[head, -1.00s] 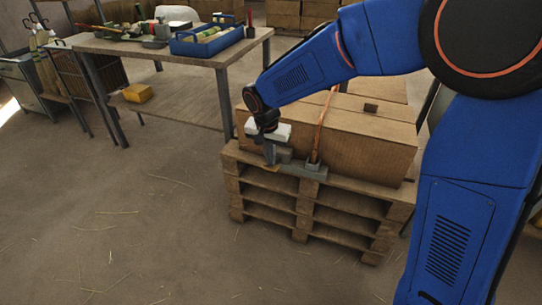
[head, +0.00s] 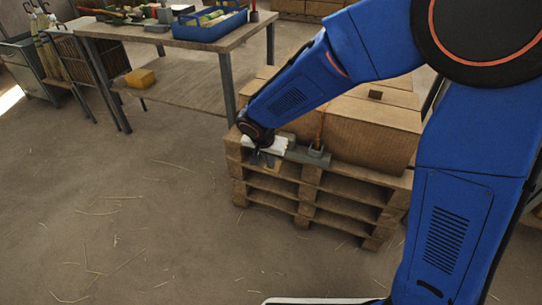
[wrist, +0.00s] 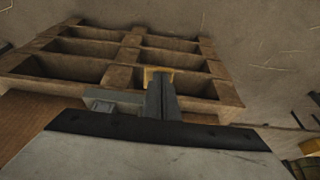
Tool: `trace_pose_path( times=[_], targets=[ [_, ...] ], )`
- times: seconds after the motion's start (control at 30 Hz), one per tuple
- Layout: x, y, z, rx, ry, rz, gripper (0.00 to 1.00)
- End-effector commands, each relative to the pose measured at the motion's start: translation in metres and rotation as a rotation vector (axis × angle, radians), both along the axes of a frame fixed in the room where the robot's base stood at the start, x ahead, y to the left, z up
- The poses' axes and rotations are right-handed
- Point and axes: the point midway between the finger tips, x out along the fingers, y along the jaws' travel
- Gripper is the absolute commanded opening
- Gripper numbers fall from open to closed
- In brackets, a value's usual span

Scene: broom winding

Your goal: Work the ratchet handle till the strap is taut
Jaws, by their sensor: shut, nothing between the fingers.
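An orange strap (head: 321,122) runs down the side of the big cardboard box to a grey ratchet (head: 316,152) at the pallet's front edge. A grey bar, seemingly its handle (head: 298,155), extends left from it. In the wrist view the grey metal (wrist: 112,96) lies left of my fingers, with a yellow end piece (wrist: 150,75) just beyond them. My gripper (head: 266,162) is shut and empty, pointing down at the left end of the bar. It also shows in the wrist view (wrist: 162,96). I cannot tell whether the fingers touch the bar; my wrist hides part of it.
The box (head: 370,137) stands on a wooden pallet stack (head: 315,205). A workbench (head: 190,45) with a blue tray (head: 209,27) stands behind left, a yellow block (head: 140,78) on its lower shelf. The floor (head: 150,220) in front is clear, with scattered straw.

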Motion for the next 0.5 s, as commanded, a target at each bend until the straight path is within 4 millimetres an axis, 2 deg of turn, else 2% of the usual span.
trace_pose_path(
  times=[0.2,0.5],
  targets=[
    [-0.0025,0.0003,-0.0095,-0.002,0.002,0.000,0.00],
    [-0.0032,0.0006,-0.0133,-0.001,0.003,0.000,0.00]
  ],
)
